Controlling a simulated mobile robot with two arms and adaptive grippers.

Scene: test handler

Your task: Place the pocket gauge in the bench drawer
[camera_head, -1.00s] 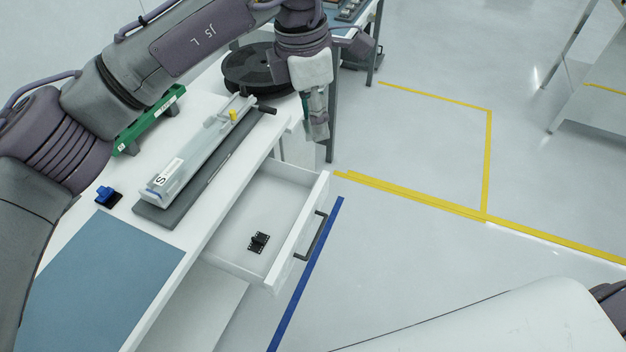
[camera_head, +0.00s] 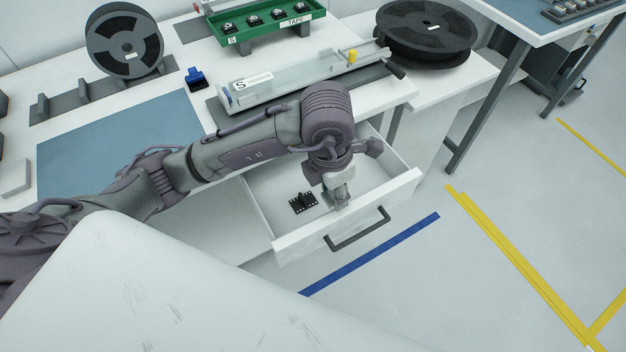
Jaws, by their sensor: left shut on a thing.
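The bench drawer (camera_head: 402,192) is pulled out from under the white bench, with its dark handle (camera_head: 357,230) on the front. A black piece with rows of small holes (camera_head: 303,203) lies on the drawer floor. My left gripper (camera_head: 341,198) points down inside the drawer, to the right of the black piece and close behind the drawer front. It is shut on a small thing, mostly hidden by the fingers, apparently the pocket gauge. I cannot tell whether that thing touches the drawer floor. My right gripper is out of view.
On the bench are a blue mat (camera_head: 100,150), a small blue item (camera_head: 196,78), a long grey fixture (camera_head: 290,88), a green tray (camera_head: 262,30) and black reels (camera_head: 425,30). A second table (camera_head: 520,25) stands at the right. The floor before the drawer is clear.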

